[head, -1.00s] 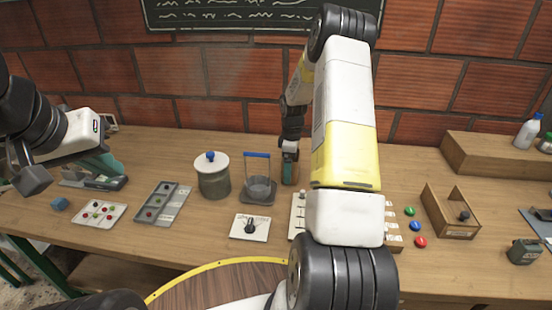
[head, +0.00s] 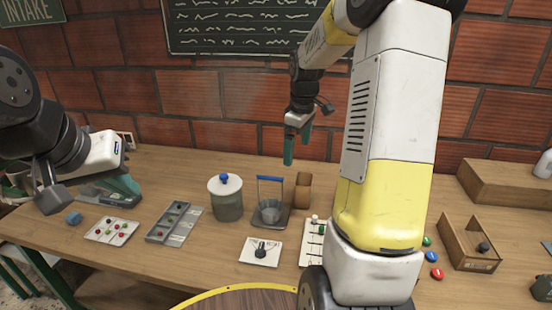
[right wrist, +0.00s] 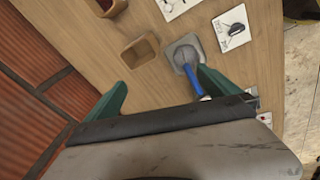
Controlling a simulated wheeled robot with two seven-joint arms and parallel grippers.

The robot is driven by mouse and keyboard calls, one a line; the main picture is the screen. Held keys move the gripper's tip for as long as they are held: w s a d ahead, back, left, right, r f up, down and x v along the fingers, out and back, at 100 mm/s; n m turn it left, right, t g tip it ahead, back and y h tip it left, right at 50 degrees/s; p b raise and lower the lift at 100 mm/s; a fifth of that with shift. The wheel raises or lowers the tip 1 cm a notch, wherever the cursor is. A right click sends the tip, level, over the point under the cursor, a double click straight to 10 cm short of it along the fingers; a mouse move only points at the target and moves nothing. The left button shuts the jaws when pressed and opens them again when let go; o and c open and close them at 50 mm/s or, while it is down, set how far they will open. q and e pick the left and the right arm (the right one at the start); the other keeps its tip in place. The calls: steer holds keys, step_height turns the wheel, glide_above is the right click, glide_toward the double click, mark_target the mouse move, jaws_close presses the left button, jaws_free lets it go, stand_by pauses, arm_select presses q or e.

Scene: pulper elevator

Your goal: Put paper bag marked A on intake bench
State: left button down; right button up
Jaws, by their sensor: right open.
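I cannot make out a paper bag with a letter A in either view. A small brown open-topped container (head: 303,190) stands on the wooden bench and also shows in the right wrist view (right wrist: 138,56); no letter is readable on it. My right gripper (head: 297,148) is open and empty, raised above and behind that container; its fingers also show in the right wrist view (right wrist: 160,90). My left gripper (head: 124,187) hangs low over the left part of the bench, its finger gap unclear. An INTAKE sign (head: 28,12) is on the wall at upper left.
The bench (head: 190,258) carries a lidded grey pot (head: 226,198), a blue-handled stand (head: 270,202), a dial card (head: 261,251), trays with coloured pieces (head: 111,230) and a wooden box (head: 470,243). A brick wall is close behind. My right arm hides part of the bench.

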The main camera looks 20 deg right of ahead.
steer(key=s+a+r+m+t, duration=0.2)
steer(key=s+a+r+m, duration=0.3)
steer(key=s+r, duration=0.5)
steer(key=s+a+m+t+y, duration=0.1)
steer(key=s+a, duration=0.2)
steer(key=s, duration=0.4)
steer(key=s+a+m+t+y, duration=0.1)
steer(key=s+a+m, duration=0.1)
steer(key=s, duration=0.5)
steer(key=shift+s+a+r+m+t, duration=0.2)
steer(key=shift+a+m+t, duration=0.1)
steer(key=shift+a, duration=0.1)
steer(key=shift+d, duration=0.1)
